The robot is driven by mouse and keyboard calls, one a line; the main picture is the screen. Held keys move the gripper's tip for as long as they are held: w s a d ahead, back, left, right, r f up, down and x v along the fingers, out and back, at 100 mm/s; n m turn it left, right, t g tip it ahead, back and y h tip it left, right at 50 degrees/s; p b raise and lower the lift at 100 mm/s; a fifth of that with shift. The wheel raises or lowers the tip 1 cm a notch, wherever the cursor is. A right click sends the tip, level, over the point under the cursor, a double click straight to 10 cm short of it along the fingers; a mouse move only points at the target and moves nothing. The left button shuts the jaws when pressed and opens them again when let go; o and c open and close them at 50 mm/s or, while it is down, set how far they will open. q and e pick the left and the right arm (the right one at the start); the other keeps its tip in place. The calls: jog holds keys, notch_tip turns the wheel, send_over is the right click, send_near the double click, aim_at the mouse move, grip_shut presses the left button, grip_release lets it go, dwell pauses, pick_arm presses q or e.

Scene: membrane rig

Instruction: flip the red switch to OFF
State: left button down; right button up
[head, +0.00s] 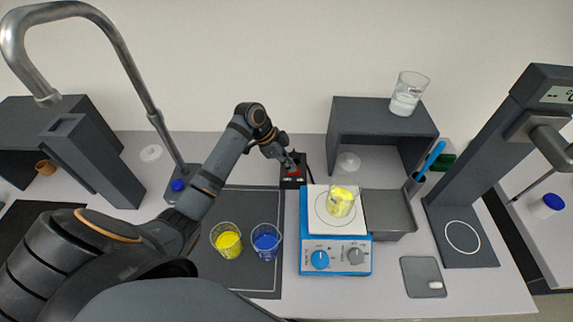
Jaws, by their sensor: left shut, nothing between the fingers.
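The red switch (292,173) sits in a small black box (293,184) behind and left of the blue stirrer. My left gripper (291,165) is shut and empty. Its fingertips are right at the switch and partly cover it. I cannot tell whether they touch it, or which way the switch is tipped. My right gripper is not in view.
A blue-and-white stirrer (336,256) holding a beaker of yellow (341,202) stands close to the switch box. Beakers of yellow (228,241) and blue (266,242) stand on the dark mat (240,199). A grey shelf (378,114) and a tray (388,232) are to the right.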

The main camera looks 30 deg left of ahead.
pick_arm(q)
jog(key=shift+s, duration=0.1)
jog(key=shift+w+r, duration=0.1)
jog(key=shift+w, duration=0.1)
notch_tip(320, 180, up, 5)
jog(key=p, duration=0.5)
jog(key=shift+d, duration=0.15)
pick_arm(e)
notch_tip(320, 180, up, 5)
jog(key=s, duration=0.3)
pick_arm(q)
jog(key=shift+s+a+b, duration=0.3)
jog(key=shift+a+b, duration=0.4)
jog(key=shift+b, duration=0.3)
jog(key=s+a+f+b+v, duration=0.1)
jog(key=b+v, duration=0.1)
jog(key=v, duration=0.6)
jog(key=shift+a, duration=0.2)
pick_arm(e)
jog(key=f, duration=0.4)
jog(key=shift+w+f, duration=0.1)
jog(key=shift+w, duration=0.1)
